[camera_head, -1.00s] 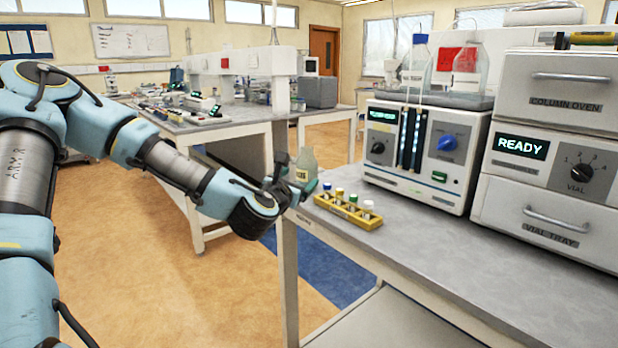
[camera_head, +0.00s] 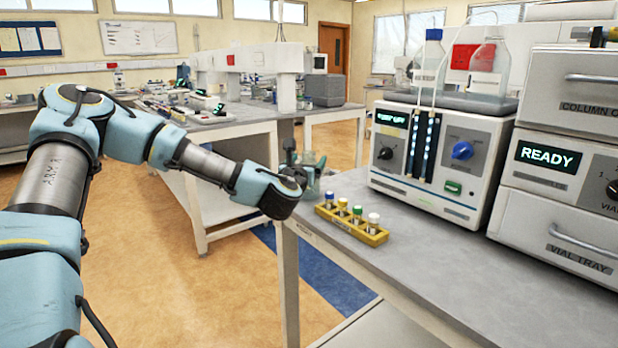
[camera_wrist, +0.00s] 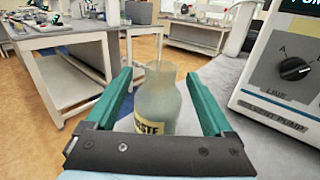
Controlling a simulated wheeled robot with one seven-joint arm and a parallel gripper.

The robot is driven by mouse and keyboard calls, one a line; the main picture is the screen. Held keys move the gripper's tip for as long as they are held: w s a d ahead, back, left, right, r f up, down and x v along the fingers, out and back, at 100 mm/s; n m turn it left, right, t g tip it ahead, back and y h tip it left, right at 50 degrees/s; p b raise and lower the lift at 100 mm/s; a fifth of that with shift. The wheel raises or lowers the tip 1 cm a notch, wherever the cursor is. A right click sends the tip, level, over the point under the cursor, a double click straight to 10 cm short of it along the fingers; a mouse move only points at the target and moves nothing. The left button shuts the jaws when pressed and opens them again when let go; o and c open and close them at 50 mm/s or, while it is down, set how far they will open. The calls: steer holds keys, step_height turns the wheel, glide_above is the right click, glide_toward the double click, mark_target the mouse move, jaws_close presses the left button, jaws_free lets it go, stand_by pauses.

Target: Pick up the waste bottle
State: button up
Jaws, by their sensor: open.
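The waste bottle (camera_wrist: 159,102) is a cloudy, greenish bottle with a pale label reading "STE". In the wrist view it stands between the two green fingers of my gripper (camera_wrist: 162,92), which are open with a gap visible on each side. In the head view my gripper (camera_head: 300,168) is at the far left end of the bench, and the bottle (camera_head: 312,178) shows only partly behind it. The lower part of the bottle is hidden by my gripper's palm in the wrist view.
A yellow rack (camera_head: 350,222) with several capped vials sits on the bench (camera_head: 450,262) close to my gripper. The solvent pump (camera_head: 435,150) stands behind it, and a vial tray unit (camera_head: 570,245) is at the right. Open floor lies left of the bench.

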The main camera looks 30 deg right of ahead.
steer(key=p+x, duration=0.1)
steer(key=x, duration=0.2)
steer(key=shift+w+d+p, duration=0.25)
steer(key=shift+d+p, duration=0.05)
steer(key=shift+d, duration=0.05)
steer(key=shift+w+d+f, duration=0.1)
steer(key=shift+w+d, duration=0.15)
steer(key=shift+w, duration=0.1)
jaws_close()
